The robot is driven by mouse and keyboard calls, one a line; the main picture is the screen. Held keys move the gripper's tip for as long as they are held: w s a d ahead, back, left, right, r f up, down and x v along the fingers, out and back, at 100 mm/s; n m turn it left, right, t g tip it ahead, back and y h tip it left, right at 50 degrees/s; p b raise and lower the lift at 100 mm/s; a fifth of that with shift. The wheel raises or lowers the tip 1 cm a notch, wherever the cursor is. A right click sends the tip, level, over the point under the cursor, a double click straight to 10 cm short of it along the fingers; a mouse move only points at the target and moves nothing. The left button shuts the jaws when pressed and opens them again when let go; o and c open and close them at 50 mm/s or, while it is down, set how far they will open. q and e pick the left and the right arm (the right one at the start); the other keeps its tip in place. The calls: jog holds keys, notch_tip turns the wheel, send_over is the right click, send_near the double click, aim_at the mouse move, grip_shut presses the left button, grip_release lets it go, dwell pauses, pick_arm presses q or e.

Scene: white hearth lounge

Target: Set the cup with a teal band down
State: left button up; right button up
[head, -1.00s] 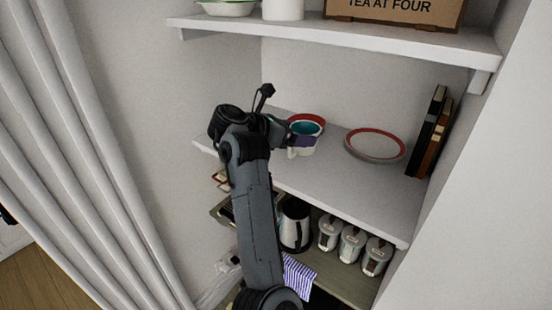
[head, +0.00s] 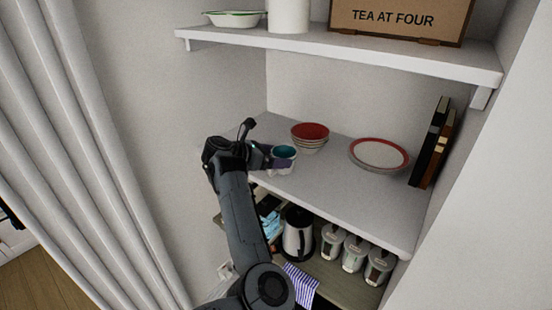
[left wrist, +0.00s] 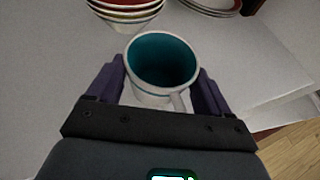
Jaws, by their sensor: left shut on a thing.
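The cup with a teal band (head: 284,153) is white outside with a teal inside, and it is upright. My left gripper (head: 279,163) is shut on it, at the left front part of the middle shelf (head: 335,187). In the left wrist view the purple fingers of the gripper (left wrist: 158,88) press on both sides of the cup (left wrist: 165,62), and its handle points toward the wrist. The cup looks empty. I cannot tell whether its base touches the shelf. My right gripper is not in view.
A stack of red-lined bowls (head: 311,131) stands just behind the cup. Stacked red-rimmed plates (head: 378,154) and upright books (head: 432,145) are to the right. An upper shelf (head: 350,50) is overhead. A kettle (head: 298,236) and canisters (head: 353,249) stand below. The middle shelf's front is clear.

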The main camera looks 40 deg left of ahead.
pick_arm(q)
jog(key=shift+f, duration=0.5)
jog(key=shift+f, duration=0.15)
jog(key=o, duration=1.1)
jog(key=shift+c, duration=0.2)
